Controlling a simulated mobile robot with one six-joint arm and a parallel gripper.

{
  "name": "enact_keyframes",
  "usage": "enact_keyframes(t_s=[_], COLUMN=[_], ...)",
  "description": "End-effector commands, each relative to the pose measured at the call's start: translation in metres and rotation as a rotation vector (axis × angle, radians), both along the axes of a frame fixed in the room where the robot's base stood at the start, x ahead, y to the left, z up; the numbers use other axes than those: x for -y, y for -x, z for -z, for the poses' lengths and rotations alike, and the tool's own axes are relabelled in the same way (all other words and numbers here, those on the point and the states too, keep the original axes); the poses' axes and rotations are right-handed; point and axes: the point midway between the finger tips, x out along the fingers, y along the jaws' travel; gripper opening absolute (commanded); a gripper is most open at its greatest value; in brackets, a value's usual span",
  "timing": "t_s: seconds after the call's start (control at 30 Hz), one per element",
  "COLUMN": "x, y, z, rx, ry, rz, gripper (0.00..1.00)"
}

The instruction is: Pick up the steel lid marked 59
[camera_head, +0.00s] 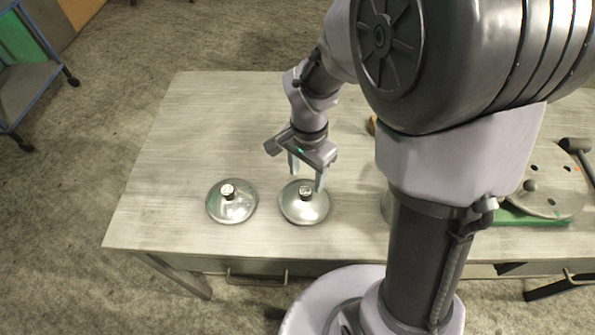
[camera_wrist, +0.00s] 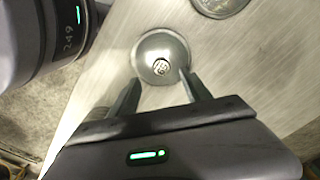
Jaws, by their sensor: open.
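Two round steel lids with dark knobs lie flat on the table: a right lid (camera_head: 291,211) and a left lid (camera_head: 218,209). Each knob has a pale mark on top, too small to read in the head view. My gripper (camera_head: 307,177) is open and points down over the right lid, with its fingers near the knob. In the wrist view, one lid (camera_wrist: 150,46) lies just past the open fingertips of my gripper (camera_wrist: 160,80). Its knob carries a two-digit mark that I cannot read for sure. Part of another round metal thing (camera_wrist: 222,5) shows at the top edge.
The pale table (camera_head: 190,120) is clear left of and behind the lids. At the right, a large metal disc (camera_head: 555,195) with a knob lies over a green board (camera_head: 520,217). A dark-headed tool (camera_head: 576,145) is beside it. A blue-framed cart (camera_head: 30,85) stands at the far left.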

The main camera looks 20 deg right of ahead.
Motion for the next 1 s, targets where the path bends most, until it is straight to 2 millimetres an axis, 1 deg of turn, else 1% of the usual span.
enact_keyframes(t_s=[0.03, 0.1, 0.27, 0.37, 0.43, 0.5, 0.57, 0.7, 0.77, 0.8, 0.87, 0.9, 1.0], x=[0.000, 0.000, 0.000, 0.000, 0.001, 0.001, 0.001, 0.001, 0.001, 0.001, 0.001, 0.001, 0.001], y=[0.000, 0.000, 0.000, -0.001, -0.002, -0.002, -0.002, -0.002, -0.002, -0.002, -0.002, -0.002, -0.002], z=[0.016, 0.026, 0.038, 0.056, 0.072, 0.083, 0.085, 0.082, 0.082, 0.082, 0.082, 0.082, 0.082], rx=[-0.001, 0.000, 0.001, -0.001, -0.001, 0.000, 0.000, 0.001, 0.002, 0.001, 0.002, 0.002, 0.001], ry=[0.000, 0.000, -0.001, -0.001, 0.000, 0.000, 0.000, 0.000, 0.000, 0.000, 0.000, 0.000, -0.001], rz=[-0.001, -0.001, -0.001, 0.000, -0.001, -0.002, -0.002, -0.002, -0.002, -0.002, -0.002, -0.002, -0.002], gripper=[0.56, 0.56, 0.56, 0.56, 0.56, 0.56, 0.56, 0.56, 0.47, 0.39, 0.27, 0.19, 0.00])
